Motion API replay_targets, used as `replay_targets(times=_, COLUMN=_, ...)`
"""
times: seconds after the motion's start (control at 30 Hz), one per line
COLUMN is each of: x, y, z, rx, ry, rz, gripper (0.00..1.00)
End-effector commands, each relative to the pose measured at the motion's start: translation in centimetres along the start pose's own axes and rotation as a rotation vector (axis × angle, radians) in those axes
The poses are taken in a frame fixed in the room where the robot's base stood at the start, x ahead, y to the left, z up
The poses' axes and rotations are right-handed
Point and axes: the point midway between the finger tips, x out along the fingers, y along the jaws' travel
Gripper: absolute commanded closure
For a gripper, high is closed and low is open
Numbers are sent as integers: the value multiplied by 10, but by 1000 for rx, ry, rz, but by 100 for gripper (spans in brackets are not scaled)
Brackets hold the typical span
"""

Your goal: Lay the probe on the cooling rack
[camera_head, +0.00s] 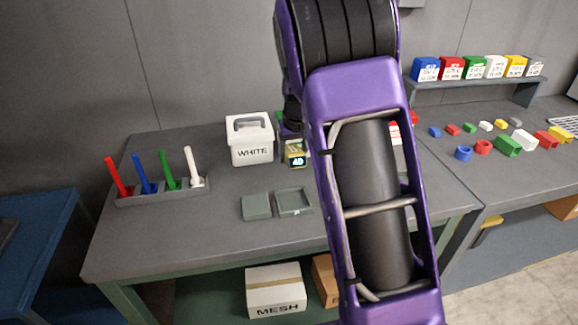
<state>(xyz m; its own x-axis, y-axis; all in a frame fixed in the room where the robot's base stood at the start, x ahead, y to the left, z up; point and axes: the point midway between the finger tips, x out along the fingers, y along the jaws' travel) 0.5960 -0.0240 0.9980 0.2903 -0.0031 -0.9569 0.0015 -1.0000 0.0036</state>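My purple arm fills the middle of the view. Part of what looks like its far end (290,125) shows behind the big link, but the fingertips cannot be made out. Directly below it is a small yellow-green device (296,153) with a lit display. It may be the probe, but its shape is mostly hidden. I cannot tell whether my gripper touches or holds it. A pale wire grid (566,123), which looks like the cooling rack, lies on the right-hand bench, cut off by the picture's right edge.
A white box marked WHITE (249,140), a shallow open grey-green tray (294,201), its lid-like plate (256,207) and a holder (163,193) with coloured sticks stand on the left table. Several coloured blocks (508,145) crowd the right bench below a shelf (470,85). The left table's front is clear.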

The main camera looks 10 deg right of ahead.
Motion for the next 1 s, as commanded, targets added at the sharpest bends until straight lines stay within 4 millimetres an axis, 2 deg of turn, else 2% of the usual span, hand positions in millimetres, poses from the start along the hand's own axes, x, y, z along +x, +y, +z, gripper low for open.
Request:
replay_targets(times=0.23, x=21, y=0, z=6, rx=1, ry=1, rz=0, gripper=100)
replay_targets(times=0.4, x=44, y=0, z=13, rx=2, ry=-1, rz=0, gripper=100)
replay_targets(times=0.77, x=49, y=0, z=14, rx=1, ry=3, rz=0, gripper=100)
replay_targets(times=0.8, x=50, y=0, z=14, rx=1, ry=2, rz=0, gripper=39)
replay_targets(times=0.97, x=48, y=0, z=14, rx=1, ry=2, rz=0, gripper=10)
replay_targets(times=1.0, x=48, y=0, z=14, rx=1, ry=2, rz=0, gripper=10)
